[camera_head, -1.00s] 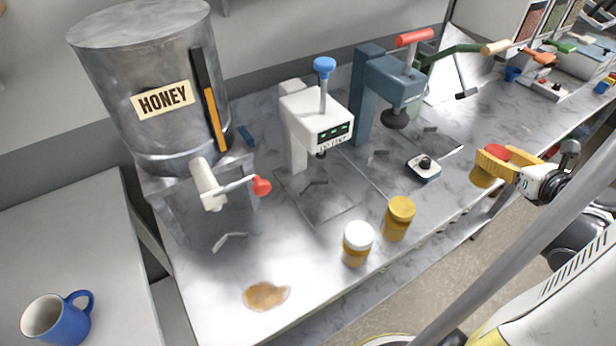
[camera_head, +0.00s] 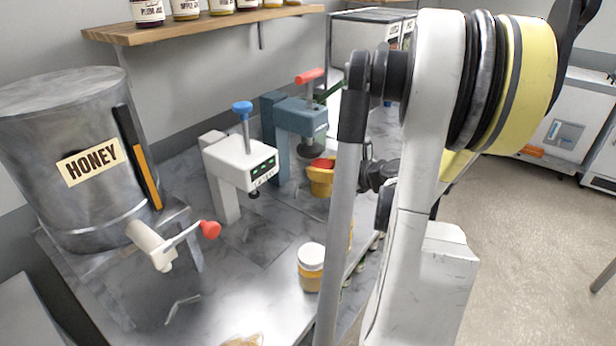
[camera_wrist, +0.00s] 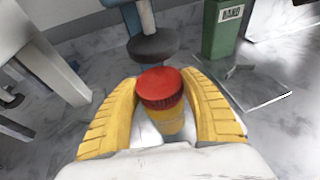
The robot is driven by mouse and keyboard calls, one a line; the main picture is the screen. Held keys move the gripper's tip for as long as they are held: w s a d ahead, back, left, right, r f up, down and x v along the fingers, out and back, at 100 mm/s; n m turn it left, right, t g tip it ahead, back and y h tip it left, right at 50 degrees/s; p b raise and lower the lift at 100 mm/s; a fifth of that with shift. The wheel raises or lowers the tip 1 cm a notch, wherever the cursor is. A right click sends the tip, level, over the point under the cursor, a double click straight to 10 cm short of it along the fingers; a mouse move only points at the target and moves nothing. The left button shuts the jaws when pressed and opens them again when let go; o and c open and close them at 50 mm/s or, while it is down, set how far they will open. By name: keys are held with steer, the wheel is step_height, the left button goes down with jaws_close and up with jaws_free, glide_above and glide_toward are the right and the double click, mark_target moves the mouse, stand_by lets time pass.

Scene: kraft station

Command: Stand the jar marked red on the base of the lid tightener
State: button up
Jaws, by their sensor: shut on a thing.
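The red-lidded jar (camera_wrist: 160,88) has amber contents and is upright between my gripper's two yellow fingers (camera_wrist: 160,100) in the wrist view. The fingers are shut on it. The blue-grey press (camera_head: 297,118) has a red handle and a dark round head, and looks like the lid tightener. Its head also shows in the wrist view (camera_wrist: 153,46), just beyond the jar. In the head view the red lid (camera_head: 322,163) is in front of the press, slightly below its head. The press's base is mostly hidden; I cannot tell whether the jar is over it.
A white press (camera_head: 240,160) with a blue knob stands to the left. A white-lidded jar (camera_head: 311,267) stands near the counter's front edge; another jar is mostly hidden behind my arm. The honey tank (camera_head: 75,170) is at left. A green box (camera_wrist: 226,30) stands right of the press.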

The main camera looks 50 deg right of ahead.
steer(key=w, duration=0.4)
steer(key=shift+w+d+b, duration=0.1)
steer(key=shift+d+b, duration=0.2)
steer(key=shift+b, duration=0.1)
steer(key=shift+w+f+b, duration=0.25)
steer(key=shift+f+b, duration=0.35)
steer(key=shift+f, duration=0.3)
steer(key=shift+w+f+b, duration=0.2)
steer(key=shift+f+b, duration=0.35)
steer(key=shift+f, duration=0.3)
steer(key=shift+f, duration=0.2)
steer(key=o, duration=1.4)
steer(key=shift+o, duration=0.2)
steer(key=shift+r, duration=0.15)
steer(key=shift+s+r, duration=0.2)
steer(key=p+v, duration=0.3)
steer(key=v, duration=0.8)
steer(key=shift+s+p, duration=0.35)
